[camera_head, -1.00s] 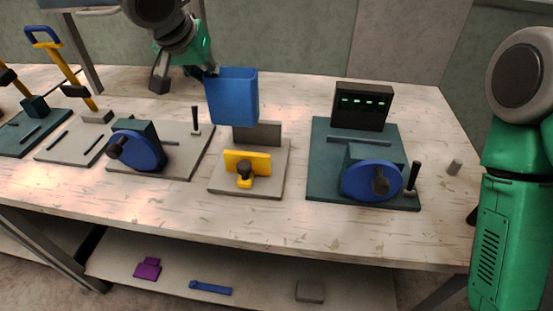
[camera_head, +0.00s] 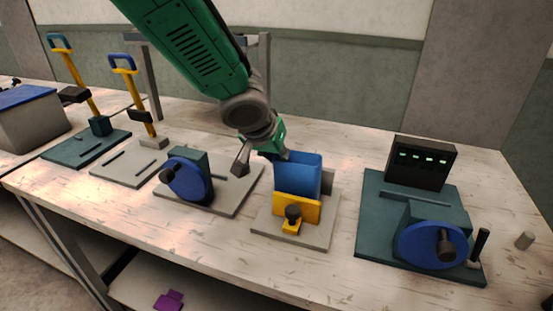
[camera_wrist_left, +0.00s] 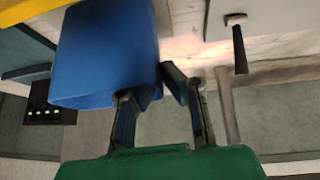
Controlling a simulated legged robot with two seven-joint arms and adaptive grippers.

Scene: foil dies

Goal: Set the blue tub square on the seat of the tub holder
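The blue tub (camera_head: 300,172) stands upright at the tub holder, behind its yellow front plate (camera_head: 298,209). Its lower part and the seat are hidden by this plate. In the left wrist view the tub (camera_wrist_left: 105,50) fills the upper left. My left gripper (camera_head: 265,160) is at the tub's upper left edge. One finger is at the tub's rim; the other hangs to its left with a visible gap in the head view. In the left wrist view the fingertips lie either side of the tub's edge; whether they press on it is unclear. My right gripper is not in view.
A grey plate with a blue wheel (camera_head: 189,178) stands close on the left. A dark green plate with a blue wheel (camera_head: 432,246) and a black display box (camera_head: 421,164) stands on the right. Bare table lies between the holder and that plate.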

